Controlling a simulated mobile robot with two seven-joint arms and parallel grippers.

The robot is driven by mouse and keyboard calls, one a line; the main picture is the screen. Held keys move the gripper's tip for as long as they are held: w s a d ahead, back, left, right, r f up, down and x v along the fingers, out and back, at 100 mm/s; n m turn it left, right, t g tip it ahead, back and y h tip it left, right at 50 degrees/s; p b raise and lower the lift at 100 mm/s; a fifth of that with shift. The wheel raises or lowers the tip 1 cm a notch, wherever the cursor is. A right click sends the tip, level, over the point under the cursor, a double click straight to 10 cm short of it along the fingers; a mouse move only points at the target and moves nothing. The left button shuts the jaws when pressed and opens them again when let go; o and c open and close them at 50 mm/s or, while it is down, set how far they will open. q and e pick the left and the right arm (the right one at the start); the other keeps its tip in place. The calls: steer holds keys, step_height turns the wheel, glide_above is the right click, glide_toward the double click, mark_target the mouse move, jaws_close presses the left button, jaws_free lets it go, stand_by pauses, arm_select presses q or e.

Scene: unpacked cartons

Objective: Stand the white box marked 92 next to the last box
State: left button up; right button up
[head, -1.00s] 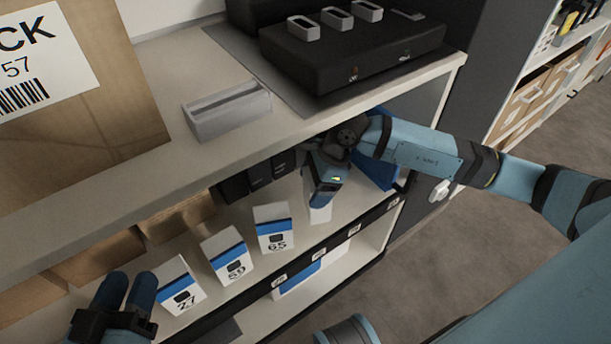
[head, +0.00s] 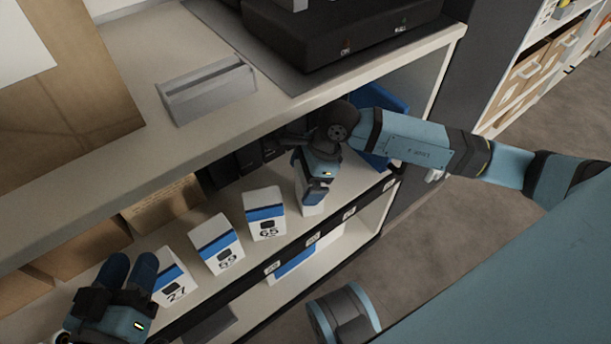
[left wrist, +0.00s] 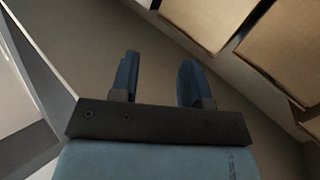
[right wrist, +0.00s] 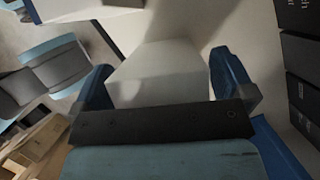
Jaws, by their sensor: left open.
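White boxes with blue bands, marked 27 (head: 174,279), 59 (head: 218,246) and 65 (head: 266,214), stand in a row on the middle shelf. Another white box (head: 312,208) is right of the 65 box, with a gap between them. My right gripper (head: 318,190) comes down over it.
The upper shelf (head: 235,125) overhangs the row. Brown cartons (head: 160,203) and dark boxes (head: 225,170) stand behind it. A blue object (head: 385,110) is right of my right gripper. The shelf's black front edge (head: 325,232) carries labels.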

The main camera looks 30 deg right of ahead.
arm_select(q)
steer(key=shift+r, duration=0.1)
arm_select(e)
steer(key=shift+r, duration=0.15)
steer(key=p+v, duration=0.2)
steer(key=v, duration=0.4)
steer(key=shift+p, duration=0.35)
arm_select(q)
step_height(320, 180, up, 7)
steer(key=t+p, duration=0.2)
steer(key=t, duration=0.1)
steer(key=shift+a+f+n, duration=0.2)
steer(key=shift+a+n, duration=0.05)
steer(key=shift+n, duration=0.15)
arm_select(e)
steer(key=s+d, duration=0.2)
steer(key=d, duration=0.9)
steer(key=shift+s+f, duration=0.4)
steer(key=shift+f, duration=0.05)
steer(key=shift+d, duration=0.15)
